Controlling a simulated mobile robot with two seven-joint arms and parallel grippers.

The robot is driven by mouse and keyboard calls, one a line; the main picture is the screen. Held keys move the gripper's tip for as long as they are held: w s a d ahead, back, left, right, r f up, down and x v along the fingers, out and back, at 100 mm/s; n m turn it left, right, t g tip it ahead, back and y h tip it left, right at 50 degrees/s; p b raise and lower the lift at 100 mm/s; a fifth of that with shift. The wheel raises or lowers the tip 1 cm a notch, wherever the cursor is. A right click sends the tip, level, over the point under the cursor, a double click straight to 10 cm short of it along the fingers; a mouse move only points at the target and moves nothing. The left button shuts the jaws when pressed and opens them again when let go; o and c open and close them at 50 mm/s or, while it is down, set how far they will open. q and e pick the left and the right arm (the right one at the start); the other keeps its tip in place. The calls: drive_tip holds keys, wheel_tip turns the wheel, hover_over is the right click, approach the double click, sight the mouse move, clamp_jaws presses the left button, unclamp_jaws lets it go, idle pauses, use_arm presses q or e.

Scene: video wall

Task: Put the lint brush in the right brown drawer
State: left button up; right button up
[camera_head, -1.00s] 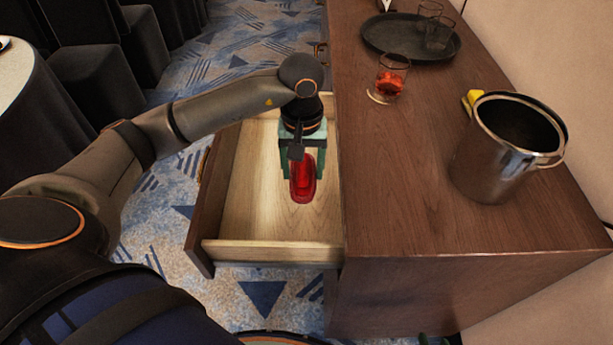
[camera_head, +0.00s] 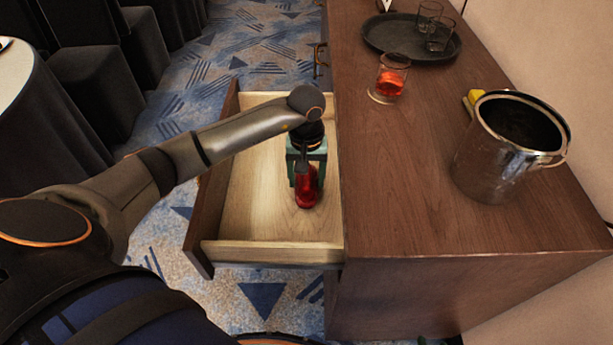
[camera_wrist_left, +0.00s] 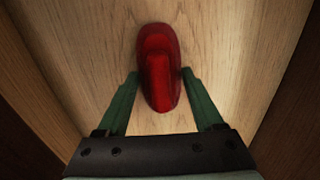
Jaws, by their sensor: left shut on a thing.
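The red lint brush (camera_head: 307,190) is inside the open brown drawer (camera_head: 221,248), over its pale wooden floor. It also shows in the left wrist view (camera_wrist_left: 159,68), lying lengthwise between the green fingers. My left gripper (camera_head: 305,180) points down into the drawer and is shut on the brush, one finger at each side. Whether the brush touches the drawer floor I cannot tell. The gripper hides part of the brush in the head view. My right gripper is not in view.
The brown cabinet top (camera_head: 400,200) is right of the drawer. On it stand a metal bucket (camera_head: 490,165), a glass with red drink (camera_head: 389,80), a yellow item (camera_head: 471,100) and a dark tray (camera_head: 385,40) with glasses. The drawer floor left of the brush is clear.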

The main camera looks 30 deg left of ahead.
use_arm(q)
drive_tip(key=shift+f, duration=0.2)
drive_tip(key=o, duration=1.2)
drive_tip(key=shift+r, duration=0.15)
wheel_tip(320, 180, up, 12)
drive_tip(key=shift+r+p, duration=0.1)
drive_tip(key=shift+p, duration=0.3)
